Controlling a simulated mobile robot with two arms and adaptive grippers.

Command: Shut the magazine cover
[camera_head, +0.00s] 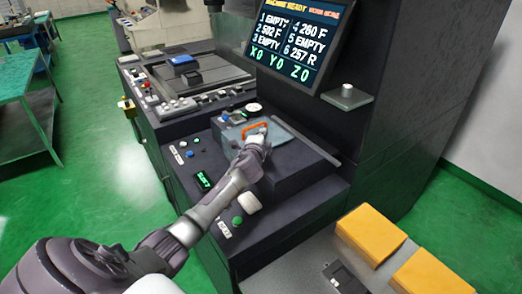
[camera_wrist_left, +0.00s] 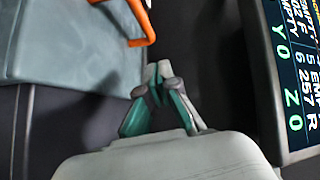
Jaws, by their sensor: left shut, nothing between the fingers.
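The magazine cover (camera_head: 283,136) is a grey-blue panel on top of a dark box on the machine's front ledge. It carries an orange handle (camera_head: 250,127). In the left wrist view the cover (camera_wrist_left: 65,50) fills the upper left and the handle (camera_wrist_left: 142,20) stands at the top. My left gripper (camera_head: 262,131) is beside the handle and partly hides the cover. Its fingers (camera_wrist_left: 158,76) are together and empty, apart from the handle in the wrist view. I cannot tell how far the cover is open. My right gripper is out of view.
The screen (camera_head: 296,38) stands behind the box, and a small shelf (camera_head: 347,96) juts out right of it. Yellow blocks (camera_head: 371,233) lie at the lower right.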

